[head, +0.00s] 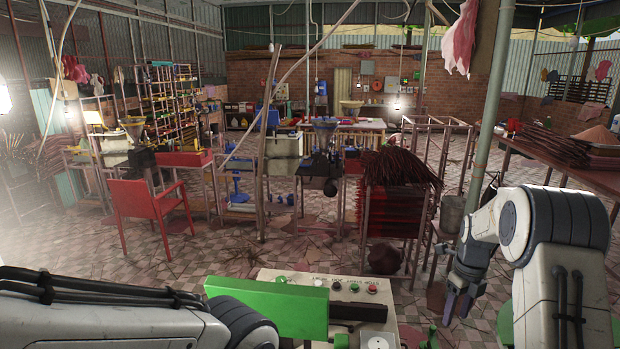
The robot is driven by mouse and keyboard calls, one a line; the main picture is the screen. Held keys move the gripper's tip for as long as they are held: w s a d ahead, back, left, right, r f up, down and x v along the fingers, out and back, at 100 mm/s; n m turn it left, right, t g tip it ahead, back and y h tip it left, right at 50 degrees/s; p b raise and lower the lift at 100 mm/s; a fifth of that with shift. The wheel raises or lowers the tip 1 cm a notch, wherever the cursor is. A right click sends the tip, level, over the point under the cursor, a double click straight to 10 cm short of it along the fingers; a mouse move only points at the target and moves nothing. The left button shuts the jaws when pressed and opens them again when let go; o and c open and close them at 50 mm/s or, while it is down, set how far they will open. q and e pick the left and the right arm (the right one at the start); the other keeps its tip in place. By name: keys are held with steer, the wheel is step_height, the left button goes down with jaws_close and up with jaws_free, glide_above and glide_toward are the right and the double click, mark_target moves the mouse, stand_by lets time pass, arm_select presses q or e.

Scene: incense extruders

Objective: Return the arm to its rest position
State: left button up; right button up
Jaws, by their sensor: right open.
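My right arm (560,250) comes in from the right edge and bends down. Its gripper (457,308) hangs with its dark fingers pointing down and apart, with nothing visible between them. It is to the right of the control panel (300,277) of the machine in front of me. My left arm (110,310) lies across the bottom left. Its dark joint is beside the machine's green part (275,305), and its gripper is not visible.
A rack (395,215) heaped with dark red incense sticks stands beyond the machine. A red chair (150,212) is at left, and a table (570,165) with bundles is at right. Tiled floor (170,280) is open between the chair and the machine.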

steer(key=s+a+r+n+b, duration=0.2)
steer(key=s+a+n, duration=0.3)
steer(key=a+n, duration=0.55)
steer(key=s+a+r+n+b, duration=0.25)
steer(key=s+a+n, duration=0.45)
steer(key=a, duration=0.6)
steer(key=s+a+f+n+b, duration=0.2)
steer(key=s+a+n, duration=0.1)
steer(key=s+n, duration=0.7)
steer(key=s+a+f+n+y+b, duration=0.1)
steer(key=s+a+f+n+b, duration=0.1)
steer(key=s+n, duration=0.9)
steer(key=shift+a+f+b, duration=0.4)
steer(key=shift+a+b, duration=0.05)
steer(key=shift+a, duration=0.5)
